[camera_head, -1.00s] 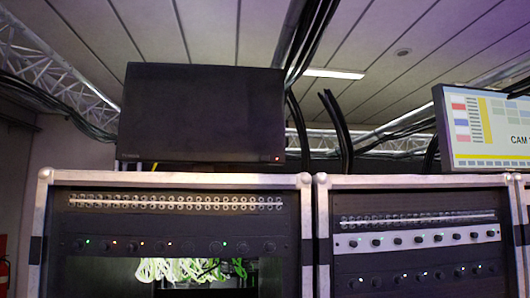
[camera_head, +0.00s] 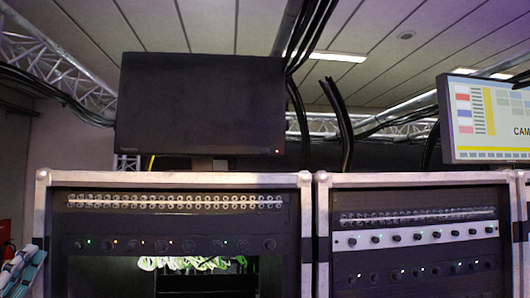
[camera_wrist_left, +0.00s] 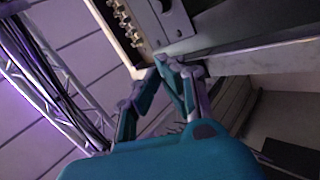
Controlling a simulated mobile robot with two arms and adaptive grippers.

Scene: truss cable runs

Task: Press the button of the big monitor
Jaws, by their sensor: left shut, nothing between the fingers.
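The big monitor (camera_head: 199,105) has a dark screen and stands on top of the left rack. A small red light (camera_head: 277,151) shows at its lower right corner, where the button seems to be. My left gripper (camera_head: 27,262) is at the lower left edge of the head view, left of the rack and well below the monitor. In the left wrist view its teal fingers (camera_wrist_left: 168,62) are shut with nothing between them, near a metal rack edge. The right gripper is in neither view.
The left rack (camera_head: 306,235) and the right rack (camera_head: 323,235) stand side by side with knobs and small lights. A lit screen (camera_head: 490,125) hangs at the right. Black cables (camera_head: 345,130) run behind the racks, and a truss (camera_head: 60,70) crosses at upper left.

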